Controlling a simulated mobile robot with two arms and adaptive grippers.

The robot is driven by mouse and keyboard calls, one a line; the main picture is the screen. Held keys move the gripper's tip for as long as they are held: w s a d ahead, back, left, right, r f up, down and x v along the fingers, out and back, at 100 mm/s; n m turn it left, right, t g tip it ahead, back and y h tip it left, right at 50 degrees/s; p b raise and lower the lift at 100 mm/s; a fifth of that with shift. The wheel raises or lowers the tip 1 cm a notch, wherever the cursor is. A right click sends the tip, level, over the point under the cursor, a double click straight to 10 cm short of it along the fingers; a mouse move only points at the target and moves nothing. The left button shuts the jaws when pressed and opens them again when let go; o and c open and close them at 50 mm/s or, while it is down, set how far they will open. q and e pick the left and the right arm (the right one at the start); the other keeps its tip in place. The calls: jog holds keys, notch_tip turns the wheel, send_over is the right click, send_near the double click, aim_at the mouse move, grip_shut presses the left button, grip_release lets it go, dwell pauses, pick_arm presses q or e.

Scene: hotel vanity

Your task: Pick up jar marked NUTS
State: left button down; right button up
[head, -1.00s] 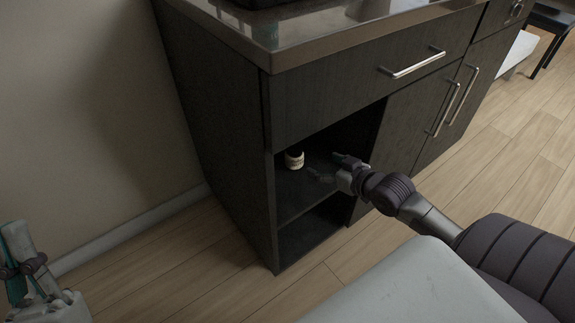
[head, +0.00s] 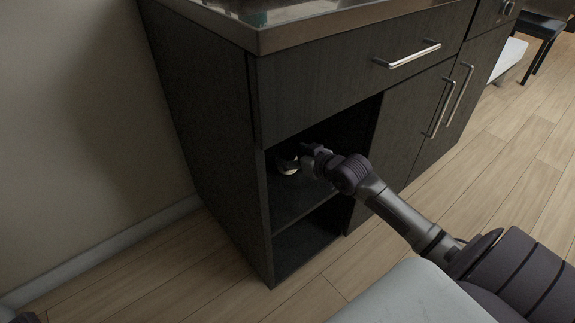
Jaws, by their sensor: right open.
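A small pale jar (head: 288,169) with a dark top stands on the upper shelf of the open cubby in the dark vanity. Its label is not readable here, and part of it is hidden by my gripper. My right gripper (head: 299,156) reaches into the cubby from the right. It is open, with its fingers at the jar, overlapping its upper part in the picture. I cannot tell whether they touch it. My left gripper is not in view; only a bit of my left arm shows at the bottom left corner.
The vanity (head: 205,130) has a counter overhanging the cubby, a drawer with a metal handle (head: 407,55) above, and closed doors to the right. The cubby's side wall is close left of the jar. A lower shelf (head: 300,246) looks empty.

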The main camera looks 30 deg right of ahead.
jog(key=b+x, duration=0.1)
jog(key=x, duration=0.1)
jog(key=shift+w+d+f, duration=0.1)
jog(key=shift+w+f, duration=0.1)
jog(key=shift+f, duration=0.1)
jog(key=shift+w, duration=0.2)
jog(key=shift+r, duration=0.1)
jog(key=c, duration=1.4)
jog(key=shift+o, duration=0.2)
